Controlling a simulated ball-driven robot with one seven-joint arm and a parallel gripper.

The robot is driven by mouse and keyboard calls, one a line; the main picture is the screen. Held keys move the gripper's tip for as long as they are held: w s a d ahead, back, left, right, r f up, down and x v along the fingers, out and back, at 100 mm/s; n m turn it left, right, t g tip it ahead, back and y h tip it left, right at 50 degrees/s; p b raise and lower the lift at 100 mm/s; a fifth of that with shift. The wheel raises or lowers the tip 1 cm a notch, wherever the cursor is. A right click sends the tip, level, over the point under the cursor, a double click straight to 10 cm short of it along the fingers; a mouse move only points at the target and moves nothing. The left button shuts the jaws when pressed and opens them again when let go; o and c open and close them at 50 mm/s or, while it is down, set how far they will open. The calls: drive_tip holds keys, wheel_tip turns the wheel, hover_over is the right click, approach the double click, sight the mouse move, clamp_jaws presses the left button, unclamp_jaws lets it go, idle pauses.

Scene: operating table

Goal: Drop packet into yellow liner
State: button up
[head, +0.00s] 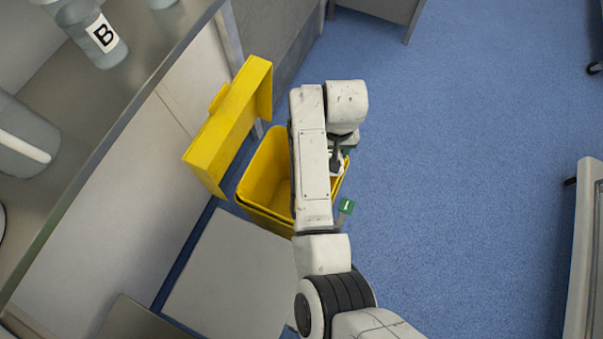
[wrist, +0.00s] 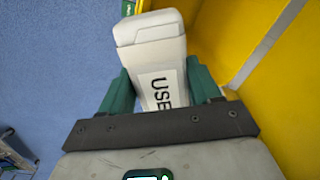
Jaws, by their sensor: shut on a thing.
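A white packet (wrist: 150,50) with a label reading "USE", its end cut off, is held between the green fingers of my gripper (wrist: 161,88). My gripper is shut on it. The yellow liner (head: 262,170) is an open-topped bin on the floor in the head view, and its yellow surface (wrist: 292,105) fills the right of the wrist view. In the head view my gripper (head: 341,160) is at the bin's right side, partly behind my arm. The packet is mostly hidden there. I cannot tell whether it is inside the rim.
A raised yellow lid (head: 228,125) stands left of the bin. A green tag marked 1 (head: 346,206) is at the bin's near right. A counter with a bottle labelled B (head: 95,35) is at left.

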drive_tip(key=a+f+b, duration=0.4)
drive_tip(key=f+b, duration=0.2)
drive_tip(key=f, duration=0.1)
drive_tip(key=a+f+b, duration=0.4)
drive_tip(key=f+b, duration=0.2)
drive_tip(key=f, duration=0.1)
drive_tip(key=shift+s+n, duration=0.3)
drive_tip(key=shift+s, duration=0.05)
drive_tip(key=shift+f, duration=0.1)
drive_tip(key=o, duration=1.1)
drive_tip(key=shift+o, duration=0.2)
wheel_tip(320, 180, up, 11)
drive_tip(key=p, duration=0.2)
drive_tip(key=shift+p, duration=0.4)
drive_tip(key=shift+f, duration=0.1)
